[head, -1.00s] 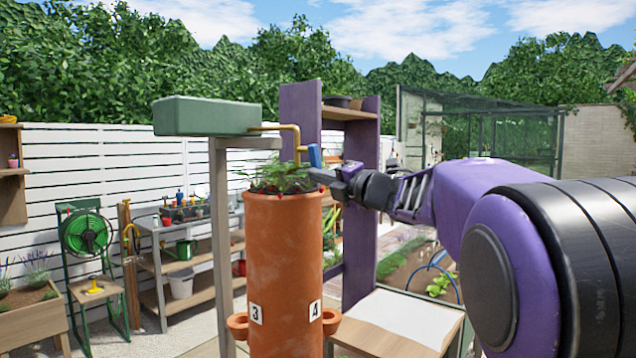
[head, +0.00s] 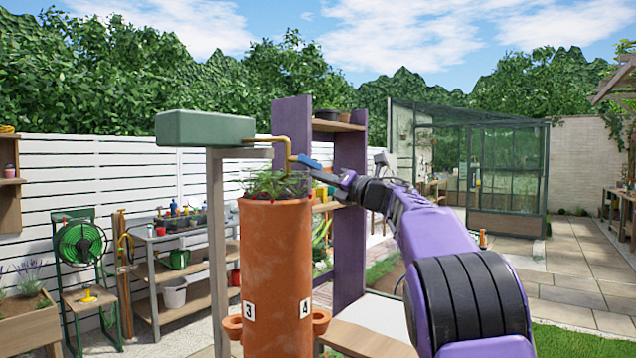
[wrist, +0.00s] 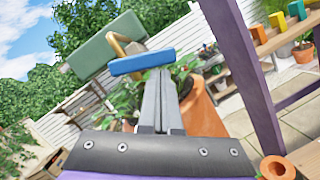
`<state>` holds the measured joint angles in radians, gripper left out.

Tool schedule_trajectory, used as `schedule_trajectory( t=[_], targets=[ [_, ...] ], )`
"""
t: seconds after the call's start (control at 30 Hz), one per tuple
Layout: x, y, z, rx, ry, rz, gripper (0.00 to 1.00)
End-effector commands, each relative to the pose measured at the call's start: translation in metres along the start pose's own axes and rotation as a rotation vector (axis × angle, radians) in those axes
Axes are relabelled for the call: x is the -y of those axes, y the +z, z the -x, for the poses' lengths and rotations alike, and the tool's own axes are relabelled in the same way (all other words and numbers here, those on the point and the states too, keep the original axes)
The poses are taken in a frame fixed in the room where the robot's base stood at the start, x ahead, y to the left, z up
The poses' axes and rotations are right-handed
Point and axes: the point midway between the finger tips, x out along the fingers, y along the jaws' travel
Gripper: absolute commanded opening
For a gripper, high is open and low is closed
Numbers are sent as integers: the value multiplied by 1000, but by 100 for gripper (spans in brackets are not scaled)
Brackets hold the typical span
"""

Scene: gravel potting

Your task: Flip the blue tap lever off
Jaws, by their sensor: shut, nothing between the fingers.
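The blue tap lever (head: 309,162) sits on the brass tap pipe (head: 283,139) and lies nearly level, sloping slightly down to the right in the head view. In the wrist view the lever (wrist: 142,62) crosses just beyond my fingertips. My gripper (head: 322,174) is shut and empty, just right of and below the lever; in the wrist view its fingers (wrist: 158,76) lie together. I cannot tell whether the tips touch the lever. The pipe comes from a green tank (head: 205,129), and its spout hangs above the plants of the terracotta tower planter (head: 276,265).
A purple shelf frame (head: 350,215) stands close behind the tap and gripper. A post (head: 217,255) holds up the tank. A potting bench (head: 163,258) and a green hose reel (head: 81,244) stand at the left. Paving at the right is open.

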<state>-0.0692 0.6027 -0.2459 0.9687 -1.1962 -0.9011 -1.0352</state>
Motion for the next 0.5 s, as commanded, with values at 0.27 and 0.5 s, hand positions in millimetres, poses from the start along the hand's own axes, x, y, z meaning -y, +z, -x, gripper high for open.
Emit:
schedule_trajectory(
  t=[0.27,0.5],
  targets=[
    [2,10,-4,0,40,156,0],
    [1,15,-4,0,38,153,0]
  ],
)
